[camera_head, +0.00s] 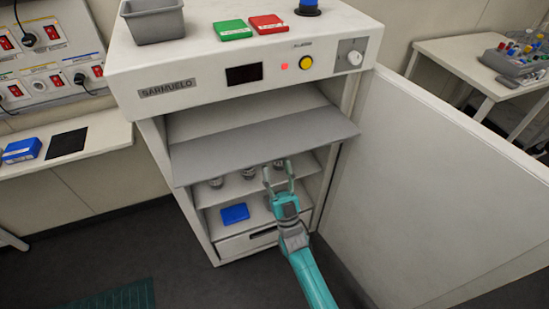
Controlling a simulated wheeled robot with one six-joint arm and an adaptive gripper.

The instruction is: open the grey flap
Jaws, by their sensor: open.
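The grey flap (255,145) spans the upper opening of the white cabinet marked SARMUELO (210,100). It slopes outward, its lower edge nearer to me. A gap shows above it, under the control panel, and shelves show below it. My teal gripper (278,168) is open, its two fingers pointing up just under the flap's lower edge, right of the middle. I cannot tell whether the fingertips touch the flap.
The cabinet's white door (435,185) stands wide open on the right. Several metal-topped vessels (248,173) stand on the shelf behind my gripper, and a blue box (235,214) lies lower.

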